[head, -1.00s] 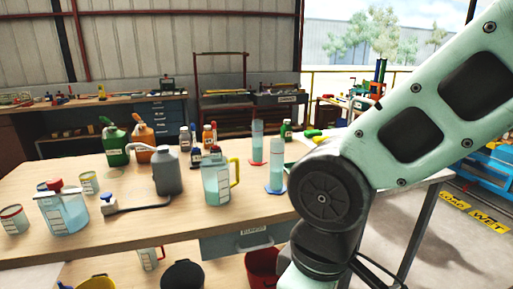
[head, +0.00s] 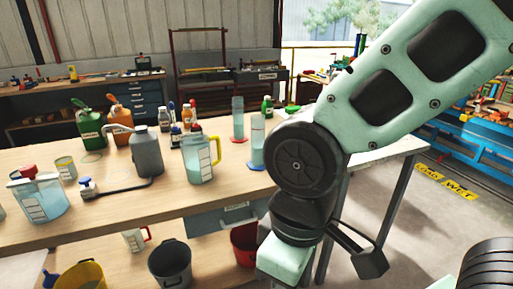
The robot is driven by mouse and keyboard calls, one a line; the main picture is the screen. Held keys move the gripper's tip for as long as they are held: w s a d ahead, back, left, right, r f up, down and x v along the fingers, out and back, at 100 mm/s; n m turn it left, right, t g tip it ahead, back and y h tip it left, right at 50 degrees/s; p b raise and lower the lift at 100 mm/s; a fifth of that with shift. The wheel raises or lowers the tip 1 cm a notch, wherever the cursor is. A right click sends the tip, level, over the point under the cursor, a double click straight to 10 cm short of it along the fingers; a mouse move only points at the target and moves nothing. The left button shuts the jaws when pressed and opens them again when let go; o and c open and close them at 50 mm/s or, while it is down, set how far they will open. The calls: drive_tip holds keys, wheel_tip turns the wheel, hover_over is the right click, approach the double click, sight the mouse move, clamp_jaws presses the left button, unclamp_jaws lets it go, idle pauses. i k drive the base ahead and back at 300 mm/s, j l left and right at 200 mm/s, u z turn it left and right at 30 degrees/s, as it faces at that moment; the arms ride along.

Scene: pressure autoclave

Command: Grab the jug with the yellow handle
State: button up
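The jug with the yellow handle (head: 198,162) stands upright on the wooden table in the head view, left of my arm. It is clear, with pale blue contents and a white label, and its yellow handle (head: 216,150) is on its right side. Nothing covers it. My arm comes down from the upper right, bends right of the jug and runs out of the bottom of the picture. I cannot make out my gripper's fingers, and nothing of mine touches the jug.
A grey jerrycan (head: 147,153) stands left of the jug. Two cylinders, blue-based (head: 257,145) and red-based (head: 238,120), stand to its right. A red-topped container (head: 38,197) is at the table's left. Bare tabletop (head: 160,210) lies in front. Buckets, including a black one (head: 170,265), stand below.

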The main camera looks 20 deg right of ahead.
sight(196, 149)
drive_tip(key=i+j, duration=0.3)
drive_tip(key=j, duration=0.15)
drive_tip(key=i+j, duration=0.65)
drive_tip(key=j, duration=0.2)
drive_tip(key=z, duration=0.05)
